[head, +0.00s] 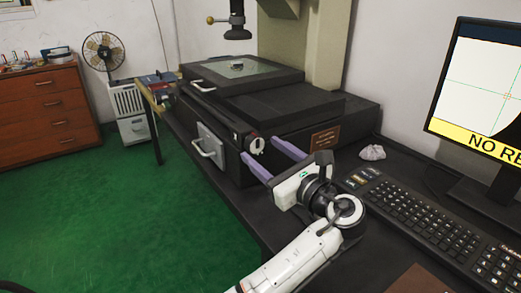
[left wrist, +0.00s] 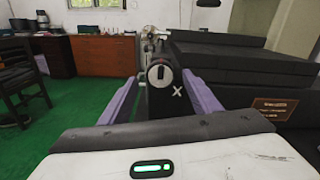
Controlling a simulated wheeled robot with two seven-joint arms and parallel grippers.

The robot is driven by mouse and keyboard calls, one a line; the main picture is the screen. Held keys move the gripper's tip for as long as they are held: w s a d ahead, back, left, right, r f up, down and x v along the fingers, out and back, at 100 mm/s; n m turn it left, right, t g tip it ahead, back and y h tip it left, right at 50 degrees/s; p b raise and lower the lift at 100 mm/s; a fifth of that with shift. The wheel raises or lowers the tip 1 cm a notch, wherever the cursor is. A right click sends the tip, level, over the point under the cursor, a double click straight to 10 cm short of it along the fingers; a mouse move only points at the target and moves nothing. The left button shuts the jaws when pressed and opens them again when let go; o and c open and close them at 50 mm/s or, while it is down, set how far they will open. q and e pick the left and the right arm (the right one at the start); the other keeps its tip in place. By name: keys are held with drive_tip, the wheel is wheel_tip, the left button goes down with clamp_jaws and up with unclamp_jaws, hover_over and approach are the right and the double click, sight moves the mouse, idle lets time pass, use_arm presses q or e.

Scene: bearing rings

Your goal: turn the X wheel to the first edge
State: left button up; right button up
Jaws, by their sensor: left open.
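The X wheel (head: 257,145) is a small knob with a pale face at the near end of a dark bar on the measuring machine's stage. In the left wrist view the wheel (left wrist: 160,74) faces me, with a white X on the dark body below it. My left gripper (head: 258,148) is open, its two purple fingers pointing at the wheel, one on each side. In the left wrist view the fingers (left wrist: 161,78) flank the wheel with visible gaps; I cannot tell how far the tips reach along it. The monitor (head: 503,95) shows a green crosshair, a dark curved shape and a partly cut-off yellow banner.
The machine's glass stage (head: 236,69) carries a small dark part (head: 237,65) under the lens (head: 237,22). Green floor is open to the left.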

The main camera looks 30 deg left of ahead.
sight(253, 143)
use_arm(q)
drive_tip(key=shift+x, duration=1.05)
drive_tip(key=shift+w+a, duration=0.15)
drive_tip(key=shift+a, duration=0.15)
use_arm(e)
drive_tip(key=shift+w+r, duration=0.3)
drive_tip(key=shift+r, duration=0.05)
use_arm(q)
drive_tip(key=c, duration=1.1)
drive_tip(key=shift+o, duration=0.2)
use_arm(e)
drive_tip(key=shift+f, duration=0.15)
use_arm(q)
drive_tip(key=shift+r+n+p, duration=0.1)
drive_tip(key=shift+n+p, duration=0.3)
use_arm(e)
drive_tip(key=shift+s, duration=0.15)
